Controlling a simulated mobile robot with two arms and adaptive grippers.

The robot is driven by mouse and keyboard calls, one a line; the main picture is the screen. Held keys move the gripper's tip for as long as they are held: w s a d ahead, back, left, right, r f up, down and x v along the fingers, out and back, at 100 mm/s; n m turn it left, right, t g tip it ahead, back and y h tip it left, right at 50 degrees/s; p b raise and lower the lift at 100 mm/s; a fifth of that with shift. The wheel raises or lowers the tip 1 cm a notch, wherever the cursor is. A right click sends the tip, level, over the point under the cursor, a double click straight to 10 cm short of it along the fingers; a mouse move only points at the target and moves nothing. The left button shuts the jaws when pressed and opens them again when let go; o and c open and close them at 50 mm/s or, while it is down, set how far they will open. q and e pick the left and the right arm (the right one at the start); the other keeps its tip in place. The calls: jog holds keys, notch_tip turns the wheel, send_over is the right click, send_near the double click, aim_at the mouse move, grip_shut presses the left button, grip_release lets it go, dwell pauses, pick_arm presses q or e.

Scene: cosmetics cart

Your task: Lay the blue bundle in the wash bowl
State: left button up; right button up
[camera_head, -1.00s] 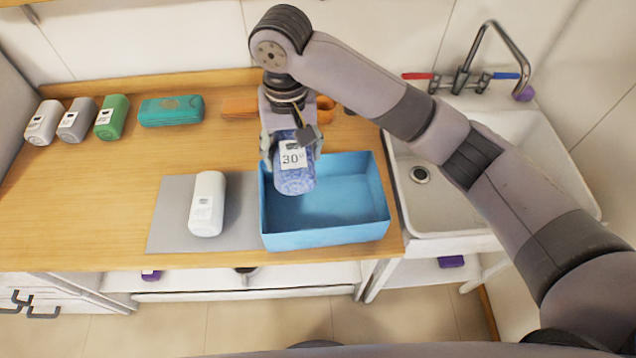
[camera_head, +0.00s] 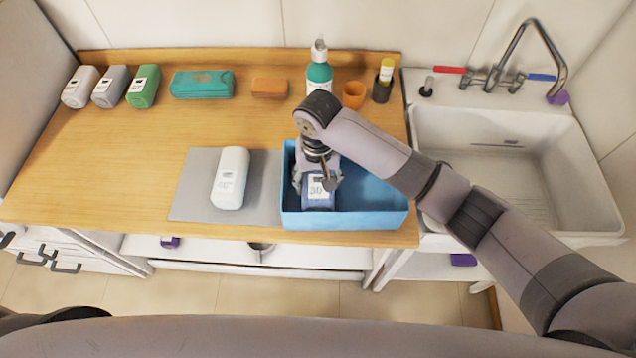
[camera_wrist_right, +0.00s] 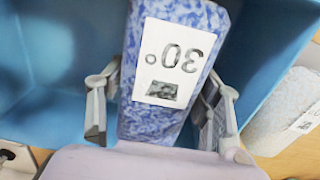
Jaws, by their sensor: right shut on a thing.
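The blue bundle (camera_head: 318,193), mottled blue with a white "30°" label, is inside the blue wash bowl (camera_head: 345,222), toward its left end. My right gripper (camera_head: 317,182) reaches down into the bowl and is shut on the bundle. In the right wrist view the bundle (camera_wrist_right: 205,18) stands between the two fingers (camera_wrist_right: 160,105), with the bowl's blue wall (camera_wrist_right: 60,60) around it. I cannot tell whether the bundle touches the bowl's floor. My left gripper is not in view.
A white bundle (camera_head: 231,178) lies on a grey mat (camera_head: 197,190) left of the bowl. White, grey and green bundles (camera_head: 143,86), a teal case (camera_head: 203,84), an orange block (camera_head: 269,88), a bottle (camera_head: 319,75) and an orange cup (camera_head: 353,95) stand behind. A sink (camera_head: 510,190) is at right.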

notch_tip(320, 180, down, 2)
jog(key=shift+f, duration=0.15)
jog(key=shift+w+f, duration=0.1)
jog(key=shift+f, duration=0.2)
jog(key=o, duration=1)
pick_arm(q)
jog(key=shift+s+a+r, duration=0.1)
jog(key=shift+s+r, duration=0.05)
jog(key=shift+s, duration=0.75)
